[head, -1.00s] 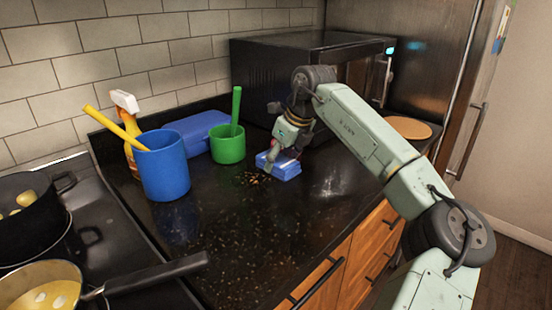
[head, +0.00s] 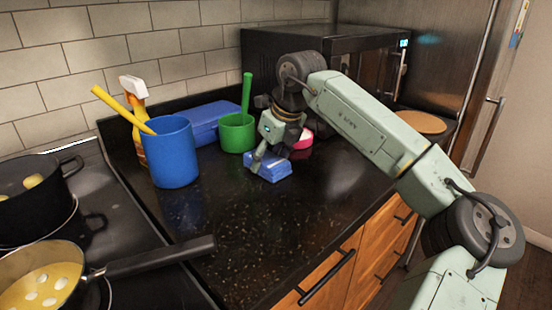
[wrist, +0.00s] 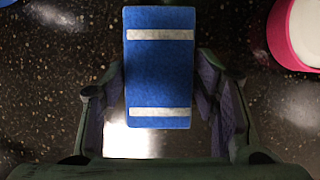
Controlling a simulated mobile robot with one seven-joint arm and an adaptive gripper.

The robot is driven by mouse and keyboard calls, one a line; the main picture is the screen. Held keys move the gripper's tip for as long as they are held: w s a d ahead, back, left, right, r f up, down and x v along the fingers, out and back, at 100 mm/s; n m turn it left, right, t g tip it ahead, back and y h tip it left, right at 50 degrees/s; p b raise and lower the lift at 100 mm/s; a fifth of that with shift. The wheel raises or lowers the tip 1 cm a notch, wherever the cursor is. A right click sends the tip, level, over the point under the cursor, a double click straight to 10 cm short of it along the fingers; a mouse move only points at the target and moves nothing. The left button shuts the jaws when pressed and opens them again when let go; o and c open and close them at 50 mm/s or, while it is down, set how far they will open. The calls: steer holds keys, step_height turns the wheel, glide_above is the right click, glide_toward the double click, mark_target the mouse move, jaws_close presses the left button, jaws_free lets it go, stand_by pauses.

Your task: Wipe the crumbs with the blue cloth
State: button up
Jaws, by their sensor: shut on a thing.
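The blue cloth (head: 270,168) is a block-like blue pad on the dark counter, right of and nearer than the green cup. In the wrist view the cloth (wrist: 160,70) has two pale stripes across it. My gripper (head: 262,157) is shut on the cloth, with one finger on each side of it in the wrist view (wrist: 160,95). The cloth appears to lie flat against the counter. No crumbs can be clearly made out now. The cloth covers the spot where they showed earlier, and the counter is speckled.
A blue cup (head: 170,155) with a yellow handle, a spray bottle (head: 136,95), a blue box (head: 205,120) and a green cup (head: 237,135) stand to the left. A pink-and-white round thing (head: 303,139) is close behind my gripper. The front counter is clear. Pans stand on the stove at left.

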mark_target(250, 176)
steer(key=shift+s+a, duration=0.35)
steer(key=shift+s+a+f+b, duration=0.15)
steer(key=shift+s+a+b, duration=0.9)
steer(key=shift+s+a, duration=0.3)
steer(key=shift+w+d+p, duration=1.2)
steer(key=shift+w+d, duration=0.65)
steer(key=shift+d, duration=0.05)
steer(key=shift+w+d+p, duration=0.55)
steer(key=shift+w+d, duration=0.4)
steer(key=shift+w+d+p, duration=1.25)
steer(key=shift+w+d, duration=0.15)
steer(key=shift+w, duration=0.05)
steer(key=shift+r+p, duration=2.25)
steer(key=shift+r, duration=0.85)
